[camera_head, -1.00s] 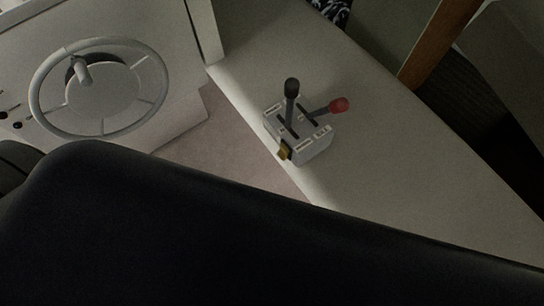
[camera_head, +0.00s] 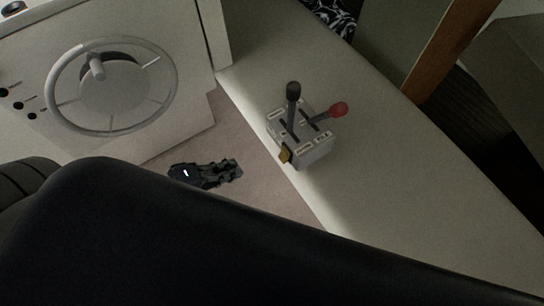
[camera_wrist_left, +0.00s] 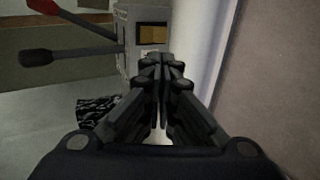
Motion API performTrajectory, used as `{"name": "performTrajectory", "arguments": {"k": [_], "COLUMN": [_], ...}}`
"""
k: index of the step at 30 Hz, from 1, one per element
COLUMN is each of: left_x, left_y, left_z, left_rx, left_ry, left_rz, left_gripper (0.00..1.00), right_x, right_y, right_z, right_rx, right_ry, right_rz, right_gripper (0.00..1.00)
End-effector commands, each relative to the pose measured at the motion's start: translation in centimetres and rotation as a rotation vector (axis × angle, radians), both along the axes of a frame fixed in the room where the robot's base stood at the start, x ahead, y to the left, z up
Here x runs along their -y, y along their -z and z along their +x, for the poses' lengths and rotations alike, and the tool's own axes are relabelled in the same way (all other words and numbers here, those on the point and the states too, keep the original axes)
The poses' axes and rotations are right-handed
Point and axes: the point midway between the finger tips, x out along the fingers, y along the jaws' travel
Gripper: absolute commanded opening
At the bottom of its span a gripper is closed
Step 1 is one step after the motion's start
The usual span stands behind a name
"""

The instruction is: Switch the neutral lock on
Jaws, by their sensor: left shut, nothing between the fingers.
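The throttle box (camera_head: 308,150) sits on the pale ledge, with a black-knobbed lever (camera_head: 293,100) and a red-knobbed lever (camera_head: 335,110) on it. A small yellow tab (camera_head: 285,156), which I take as the neutral lock, is on its left lower side. In the left wrist view the yellow part (camera_wrist_left: 152,34) shows on the box face just beyond my fingertips. My left gripper (camera_head: 236,168) is shut and empty, left of the box and apart from it. In the left wrist view its fingers (camera_wrist_left: 163,70) meet. My right gripper is not in view.
A steering wheel (camera_head: 112,85) on a white console (camera_head: 195,120) stands at the left. The pale ledge (camera_head: 400,170) runs along the right, with a wooden post (camera_head: 450,45) behind. My own dark body hides the bottom of the head view.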

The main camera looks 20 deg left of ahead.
Motion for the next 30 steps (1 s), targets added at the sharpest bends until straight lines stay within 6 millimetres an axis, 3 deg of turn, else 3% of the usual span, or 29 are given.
{"name": "performTrajectory", "arguments": {"k": [14,30], "left_x": [0.4,4.4], "left_y": [0.3,3.5], "left_z": [0.6,5.8], "left_rx": [0.003,0.006], "left_ry": [-0.002,-0.001], "left_rz": [-0.001,-0.001], "left_gripper": [0.0,0.0], "right_x": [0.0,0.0], "right_y": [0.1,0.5], "right_z": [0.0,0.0], "right_rx": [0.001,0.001], "right_ry": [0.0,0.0], "right_rz": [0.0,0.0], "right_gripper": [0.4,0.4]}}
